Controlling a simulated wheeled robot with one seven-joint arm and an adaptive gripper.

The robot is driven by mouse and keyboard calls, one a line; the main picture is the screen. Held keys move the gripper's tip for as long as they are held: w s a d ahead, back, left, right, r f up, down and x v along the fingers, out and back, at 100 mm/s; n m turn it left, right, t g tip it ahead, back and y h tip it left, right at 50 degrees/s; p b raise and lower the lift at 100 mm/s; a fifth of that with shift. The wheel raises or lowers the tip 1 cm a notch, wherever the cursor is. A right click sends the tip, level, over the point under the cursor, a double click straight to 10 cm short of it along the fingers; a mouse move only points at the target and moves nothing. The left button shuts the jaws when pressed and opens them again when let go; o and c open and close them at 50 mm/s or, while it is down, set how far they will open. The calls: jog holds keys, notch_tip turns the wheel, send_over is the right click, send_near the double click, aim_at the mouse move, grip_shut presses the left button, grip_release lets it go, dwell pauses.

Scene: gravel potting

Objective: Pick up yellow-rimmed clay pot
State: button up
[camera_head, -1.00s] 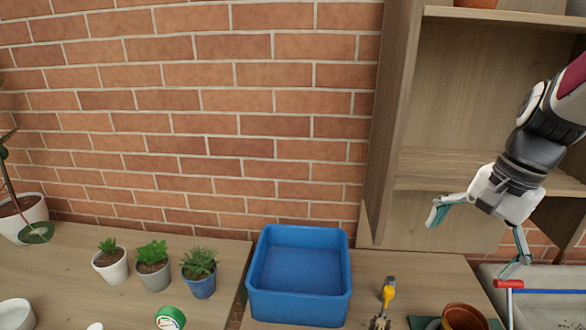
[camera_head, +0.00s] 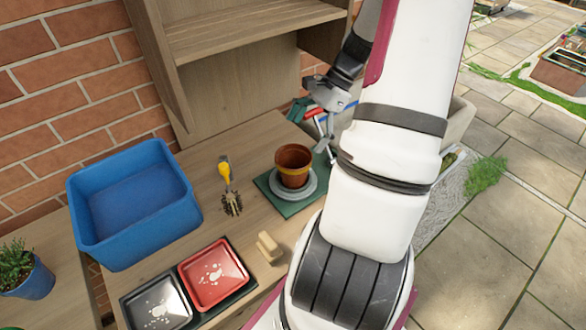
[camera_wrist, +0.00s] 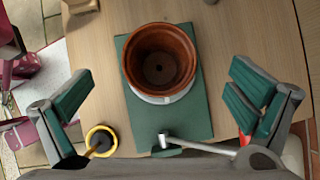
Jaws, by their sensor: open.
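My gripper (camera_head: 312,122) is open and empty, above and behind the pot in the head view. In the wrist view my gripper (camera_wrist: 162,90) has its green-padded fingers spread wide to either side, not touching the pot.
A blue tub (camera_head: 135,205) stands left, with a yellow-handled brush (camera_head: 226,175) between it and the pot. A red tray (camera_head: 213,275), a black tray (camera_head: 158,305) and a wooden block (camera_head: 268,247) lie in front. A wooden shelf (camera_head: 240,35) rises behind.

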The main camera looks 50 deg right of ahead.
aim_at(293, 157)
jog(key=shift+s+d+f+x, duration=0.1)
jog(key=shift+d+x, duration=0.05)
jog(key=shift+x, duration=1.2)
jog(key=shift+s+d+f+x, duration=0.1)
jog(key=shift+d+x, duration=0.05)
jog(key=shift+x, duration=1.15)
jog(key=shift+d+f+x, duration=0.1)
jog(key=shift+x, duration=1.25)
jog(key=shift+c, duration=0.6)
jog(key=c, duration=1.5)
jog(key=shift+r, duration=0.1)
